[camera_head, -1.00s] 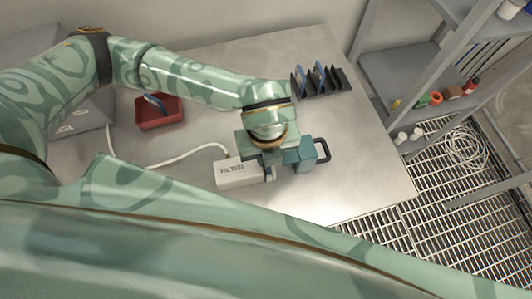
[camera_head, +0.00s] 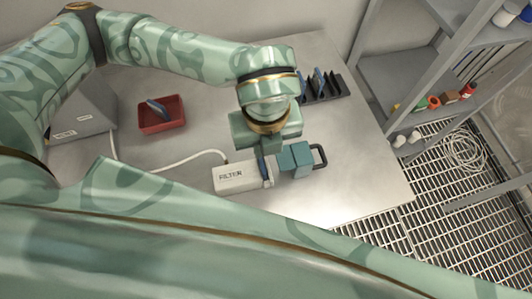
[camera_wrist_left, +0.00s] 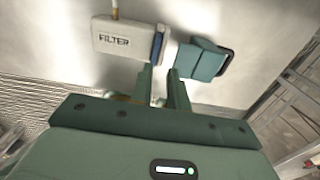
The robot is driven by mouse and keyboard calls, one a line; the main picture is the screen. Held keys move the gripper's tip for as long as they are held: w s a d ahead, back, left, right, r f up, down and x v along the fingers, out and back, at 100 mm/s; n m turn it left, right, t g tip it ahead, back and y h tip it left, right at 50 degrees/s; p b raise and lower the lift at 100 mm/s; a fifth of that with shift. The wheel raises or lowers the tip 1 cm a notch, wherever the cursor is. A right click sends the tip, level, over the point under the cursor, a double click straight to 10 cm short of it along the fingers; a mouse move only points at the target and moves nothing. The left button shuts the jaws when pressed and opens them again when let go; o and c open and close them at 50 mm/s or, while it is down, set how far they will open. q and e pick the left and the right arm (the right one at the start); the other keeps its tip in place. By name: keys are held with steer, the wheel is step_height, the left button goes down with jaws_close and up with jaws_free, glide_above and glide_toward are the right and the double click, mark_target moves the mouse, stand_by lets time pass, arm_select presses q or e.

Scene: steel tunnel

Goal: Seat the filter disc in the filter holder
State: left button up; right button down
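The white filter holder (camera_head: 237,178), marked FILTER, lies on the steel table with a hose at its back. A blue filter disc (camera_head: 263,170) stands on edge in the slot at its right end; the disc also shows in the wrist view (camera_wrist_left: 157,45). Its depth in the slot is hard to tell. A teal block (camera_head: 295,160) with a black handle sits just right of the holder. My right gripper is not in view.
A red tray (camera_head: 176,126) with a dark blue disc in it stands at the left. A black rack (camera_head: 333,93) with blue discs is at the back, partly behind my arm. A grey shelf (camera_head: 400,78) stands to the right. The table's front right is clear.

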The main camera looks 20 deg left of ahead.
arm_select(q)
steer(key=shift+r, duration=2.3)
steer(key=shift+w, duration=0.1)
